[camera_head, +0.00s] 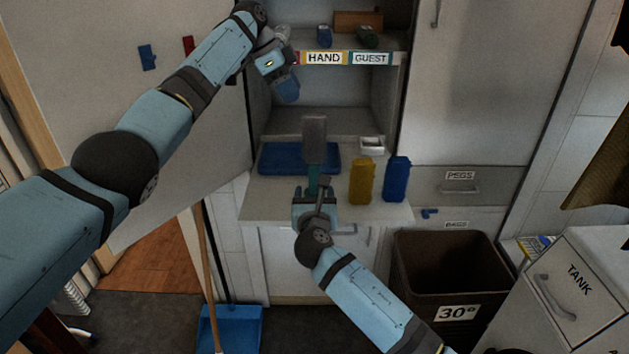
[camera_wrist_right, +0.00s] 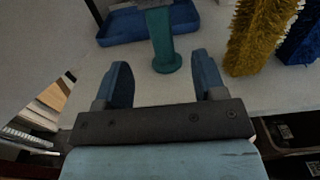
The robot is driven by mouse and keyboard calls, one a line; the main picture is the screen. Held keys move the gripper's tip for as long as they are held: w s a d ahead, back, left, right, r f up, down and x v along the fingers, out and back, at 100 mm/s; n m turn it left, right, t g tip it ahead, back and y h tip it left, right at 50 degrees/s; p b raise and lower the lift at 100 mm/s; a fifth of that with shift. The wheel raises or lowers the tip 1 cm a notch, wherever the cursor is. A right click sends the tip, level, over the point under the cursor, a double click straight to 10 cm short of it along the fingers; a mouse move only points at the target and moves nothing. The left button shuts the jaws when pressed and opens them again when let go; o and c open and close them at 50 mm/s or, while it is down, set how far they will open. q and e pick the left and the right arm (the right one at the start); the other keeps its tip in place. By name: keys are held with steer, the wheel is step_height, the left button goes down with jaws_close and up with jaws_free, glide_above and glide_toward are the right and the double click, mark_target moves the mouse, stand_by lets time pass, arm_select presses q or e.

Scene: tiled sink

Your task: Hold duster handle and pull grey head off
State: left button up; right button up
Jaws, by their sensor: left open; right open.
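The duster stands upright on the counter, with its grey head (camera_head: 315,130) above a teal handle (camera_head: 313,180). In the right wrist view the handle (camera_wrist_right: 160,40) and its round foot show just beyond and between my right fingertips, and the head is mostly out of frame. My right gripper (camera_head: 315,192) is open and low in front of the handle; its fingers (camera_wrist_right: 160,62) hold nothing. My left gripper (camera_head: 287,90) is higher, up and left of the grey head, apart from it. It is open; its fingertips are seen small.
A blue tray (camera_head: 270,158) lies behind the duster. A yellow brush (camera_head: 361,182) and a blue brush (camera_head: 396,180) stand to its right. A white box (camera_head: 372,146) sits behind them. The labelled shelf (camera_head: 345,58) is above. A brown bin (camera_head: 450,260) stands below right.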

mark_target(314, 167)
steer(key=w, duration=1.2)
steer(key=shift+w, duration=0.25)
